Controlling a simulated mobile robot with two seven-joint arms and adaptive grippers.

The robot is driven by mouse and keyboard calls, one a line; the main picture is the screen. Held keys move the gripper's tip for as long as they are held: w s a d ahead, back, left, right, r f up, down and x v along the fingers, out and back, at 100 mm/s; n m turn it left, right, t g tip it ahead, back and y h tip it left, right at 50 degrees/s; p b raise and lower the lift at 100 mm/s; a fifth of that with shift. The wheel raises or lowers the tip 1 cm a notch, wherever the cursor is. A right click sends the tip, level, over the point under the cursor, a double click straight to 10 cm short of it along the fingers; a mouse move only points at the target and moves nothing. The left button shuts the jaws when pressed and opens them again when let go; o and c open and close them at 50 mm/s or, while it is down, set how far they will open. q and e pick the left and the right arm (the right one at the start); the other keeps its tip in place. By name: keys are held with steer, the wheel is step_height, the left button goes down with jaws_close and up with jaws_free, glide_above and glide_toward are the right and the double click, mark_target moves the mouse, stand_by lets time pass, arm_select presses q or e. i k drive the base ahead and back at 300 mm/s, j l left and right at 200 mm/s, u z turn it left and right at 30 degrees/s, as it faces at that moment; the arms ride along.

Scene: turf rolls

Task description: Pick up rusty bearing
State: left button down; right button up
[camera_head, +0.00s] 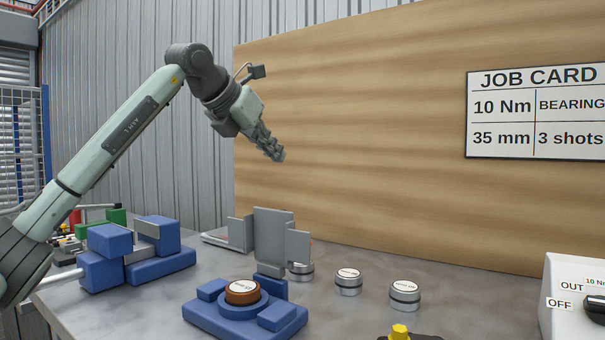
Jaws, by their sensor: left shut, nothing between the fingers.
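The rusty bearing (242,291) is a brown ring with a pale labelled top. It sits upright in the round seat of a blue fixture (205,317) at the front of the bench. My left gripper (277,153) is shut and empty. It hangs high above the bench in front of the wooden board, well above the bearing and slightly to its right, touching nothing. My right gripper is not in view.
Silver bearings (348,281), (405,294) stand to the right, one partly hidden behind a grey upright bracket (273,236). A blue vise (160,268) is at left. A white switch box (570,272) is at right. The wooden board (380,130) stands behind.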

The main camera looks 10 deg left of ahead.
mark_target(243, 293)
steer(key=k+j, duration=0.25)
steer(key=k, duration=0.2)
steer(key=k+j, duration=0.25)
steer(key=k, duration=0.25)
steer(key=k+j, duration=0.3)
steer(key=k, duration=0.15)
